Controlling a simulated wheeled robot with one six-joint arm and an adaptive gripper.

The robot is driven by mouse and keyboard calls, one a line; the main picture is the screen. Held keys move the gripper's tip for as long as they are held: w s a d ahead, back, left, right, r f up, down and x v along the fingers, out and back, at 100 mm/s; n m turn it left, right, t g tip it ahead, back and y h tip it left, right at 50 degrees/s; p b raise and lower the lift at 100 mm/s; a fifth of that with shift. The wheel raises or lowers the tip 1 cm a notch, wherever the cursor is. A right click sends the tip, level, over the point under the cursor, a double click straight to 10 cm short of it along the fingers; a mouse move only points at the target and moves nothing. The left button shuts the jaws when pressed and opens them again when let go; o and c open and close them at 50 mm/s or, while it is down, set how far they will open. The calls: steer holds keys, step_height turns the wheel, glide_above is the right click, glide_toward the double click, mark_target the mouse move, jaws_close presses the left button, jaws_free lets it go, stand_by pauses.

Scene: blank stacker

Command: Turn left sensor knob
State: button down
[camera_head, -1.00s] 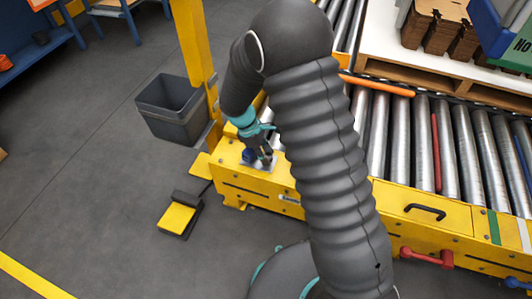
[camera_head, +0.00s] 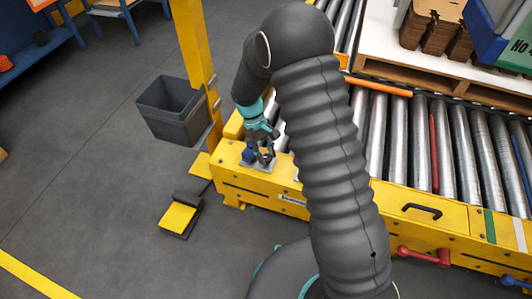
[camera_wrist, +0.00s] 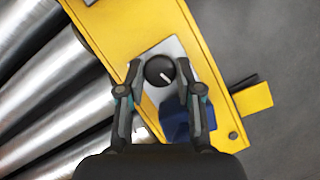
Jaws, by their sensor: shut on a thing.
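The sensor knob (camera_wrist: 159,70) is round and black with a white pointer line, seen in the wrist view on a pale plate (camera_wrist: 150,53). The line points toward the lower right. My gripper (camera_wrist: 160,72) has one finger on each side of the knob and is shut on it. In the head view my gripper (camera_head: 264,157) is over the small plate (camera_head: 257,167) at the left end of the yellow conveyor frame (camera_head: 318,190). The knob is hard to make out there between the fingers.
A dark blue part (camera_wrist: 175,121) sits close beside the knob, next to the right finger in the wrist view. A yellow post (camera_head: 192,50) and a grey bin (camera_head: 172,110) stand to the left. Metal rollers (camera_head: 455,150) lie to the right. A foot pedal (camera_head: 180,215) is on the floor.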

stand_by(0.4)
steer(key=c, duration=0.8)
jaws_free()
steer(key=v, duration=1.2)
